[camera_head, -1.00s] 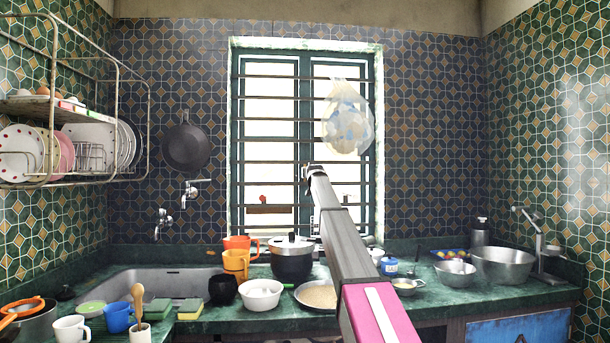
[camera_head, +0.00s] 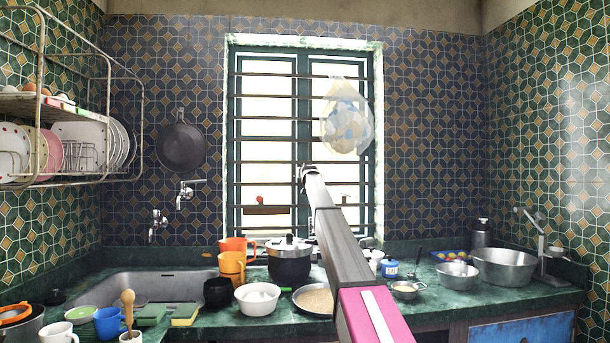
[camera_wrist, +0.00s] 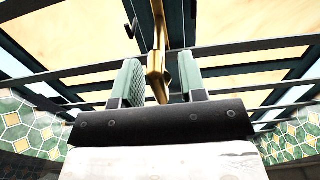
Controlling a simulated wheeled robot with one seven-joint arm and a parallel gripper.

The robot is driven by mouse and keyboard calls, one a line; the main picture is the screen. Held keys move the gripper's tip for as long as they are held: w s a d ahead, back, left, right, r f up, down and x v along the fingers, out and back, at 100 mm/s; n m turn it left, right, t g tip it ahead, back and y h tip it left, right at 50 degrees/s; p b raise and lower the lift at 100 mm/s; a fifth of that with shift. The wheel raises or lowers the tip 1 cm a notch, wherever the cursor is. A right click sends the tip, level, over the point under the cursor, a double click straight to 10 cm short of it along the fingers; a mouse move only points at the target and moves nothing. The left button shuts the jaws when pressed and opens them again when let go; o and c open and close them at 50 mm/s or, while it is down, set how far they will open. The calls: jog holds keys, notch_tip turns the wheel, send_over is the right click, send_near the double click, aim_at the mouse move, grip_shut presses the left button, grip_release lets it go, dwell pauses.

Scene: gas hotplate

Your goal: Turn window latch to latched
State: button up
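The window (camera_head: 304,135) has green frames and dark horizontal bars across it. In the wrist view a brass window latch (camera_wrist: 157,62) hangs down from the window's middle. My gripper (camera_wrist: 158,80) is open, with one green ribbed finger on each side of the latch. There is a visible gap on the left of the latch; the right finger is closer, and I cannot tell if it touches. In the head view my gripper (camera_head: 307,172) is small at the arm's far end, against the middle of the window, and the latch cannot be made out there.
Window bars (camera_wrist: 225,52) run close around the gripper. A clear bag (camera_head: 347,118) hangs at the window's right. Below my arm, the green counter holds a dark pot (camera_head: 289,266), a white bowl (camera_head: 257,300) and orange mugs (camera_head: 232,266).

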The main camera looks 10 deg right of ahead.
jog(key=shift+w, duration=0.8)
grip_shut()
